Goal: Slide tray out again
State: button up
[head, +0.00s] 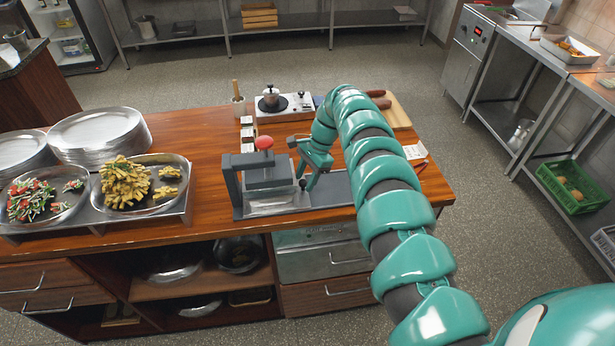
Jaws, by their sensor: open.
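A grey press (228,182) with a red ball knob (264,142) stands on the wooden counter. A grey base strip (336,192) runs from under it to the right. A pale metal tray-like part (272,207) shows low at the front of the press, within its frame; how far it is pushed in is hard to tell. My gripper (300,164) is open at the right side of the press, with my teal arm reaching over the counter from the lower right. Its fingertips are small and partly hidden, and I cannot tell whether they touch the tray.
Behind the press are small white containers (247,132) and a hot plate with a pot (271,98). A board (397,115) lies behind my arm. Plates of food (140,185) and stacked plates (97,133) fill the left. Bare wood (432,185) shows at the right end.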

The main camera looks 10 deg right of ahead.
grip_shut()
jog(key=shift+d, duration=0.1)
